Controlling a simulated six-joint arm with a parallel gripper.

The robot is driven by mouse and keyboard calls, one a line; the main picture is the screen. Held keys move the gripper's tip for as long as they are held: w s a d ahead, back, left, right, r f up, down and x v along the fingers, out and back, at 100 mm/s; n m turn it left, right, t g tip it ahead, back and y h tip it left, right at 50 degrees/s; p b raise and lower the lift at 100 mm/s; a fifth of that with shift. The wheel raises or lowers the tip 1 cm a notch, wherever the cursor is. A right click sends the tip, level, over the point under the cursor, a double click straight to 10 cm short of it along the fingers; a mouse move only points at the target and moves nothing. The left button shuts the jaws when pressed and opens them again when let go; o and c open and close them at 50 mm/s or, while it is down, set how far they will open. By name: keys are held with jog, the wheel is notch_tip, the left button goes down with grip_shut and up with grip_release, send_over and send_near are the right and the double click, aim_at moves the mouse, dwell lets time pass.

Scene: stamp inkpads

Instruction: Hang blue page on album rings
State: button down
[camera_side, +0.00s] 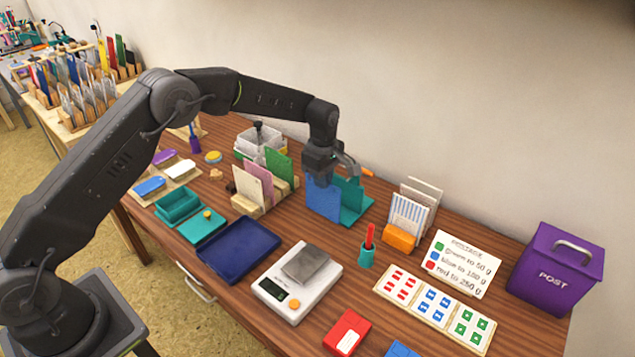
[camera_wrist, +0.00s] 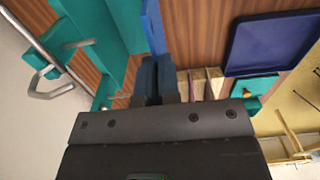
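My gripper (camera_side: 322,178) points down at the middle of the table, with its fingers close together on the top edge of the blue page (camera_side: 322,203). The page is upright. In the wrist view the blue page (camera_wrist: 152,25) shows edge-on as a strip running to the fingertips (camera_wrist: 156,78). The teal album stand (camera_side: 352,203) is right beside the page. In the wrist view the teal stand (camera_wrist: 105,30) carries curved metal rings (camera_wrist: 55,88) to the left of the page. No ring is seen passing through the page. The page's lower edge against the table is unclear.
A wooden rack (camera_side: 248,207) with cream, pink and green cards stands left of the page. A navy tray (camera_side: 238,250) and a scale (camera_side: 298,295) lie in front. A teal cup with a red pen (camera_side: 367,255) and a letter holder (camera_side: 410,215) stand to the right.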

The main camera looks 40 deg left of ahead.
jog(key=shift+w, duration=3.1)
jog(key=c, duration=1.3)
grip_release()
jog(key=shift+o, duration=0.2)
